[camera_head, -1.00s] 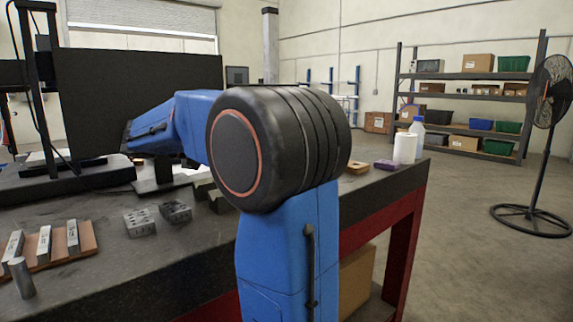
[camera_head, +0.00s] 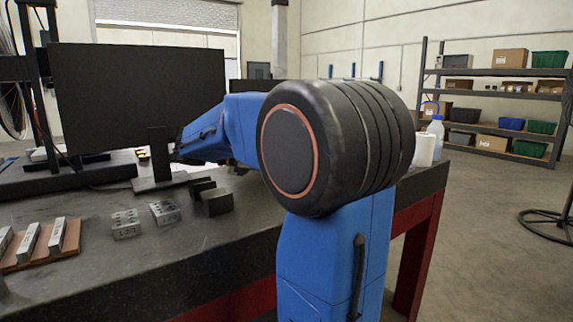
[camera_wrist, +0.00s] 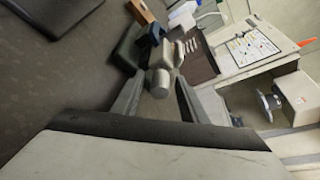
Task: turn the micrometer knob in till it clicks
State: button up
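In the wrist view, the two fingers of my gripper (camera_wrist: 158,98) stand apart. A small grey cylinder (camera_wrist: 160,82) shows between and just beyond their tips, with a second rounded light piece (camera_wrist: 162,55) behind it. These look like parts of the micrometer, but I cannot tell for sure which is the knob. I see no clear contact between the fingers and the cylinder. Dark and bluish blocks (camera_wrist: 128,48) stand right beside it. In the head view my own arm hides this spot, and neither gripper nor micrometer can be made out.
The dark workbench (camera_head: 190,255) holds drilled metal blocks (camera_head: 126,223), dark blocks (camera_head: 215,200), a wooden tray (camera_head: 45,260) with metal bars and a black monitor (camera_head: 140,95). A white bottle (camera_head: 436,128) and roll (camera_head: 425,150) stand at its right end. A printed sheet (camera_wrist: 250,48) lies beyond the gripper.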

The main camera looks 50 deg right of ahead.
grip_shut()
jog(key=shift+m, duration=0.3)
jog(key=m+t, duration=0.2)
jog(key=shift+m, duration=0.4)
jog(key=m+t, duration=0.2)
jog(key=m, duration=0.1)
jog(key=shift+s, duration=0.1)
jog(key=m+t+h, duration=0.1)
jog(key=m+t, duration=0.2)
jog(key=m, duration=0.1)
jog(key=m+t+h, duration=0.1)
jog(key=m, duration=0.1)
jog(key=m+t+h, duration=0.1)
jog(key=m, duration=0.2)
dwell(0.5)
dwell(0.5)
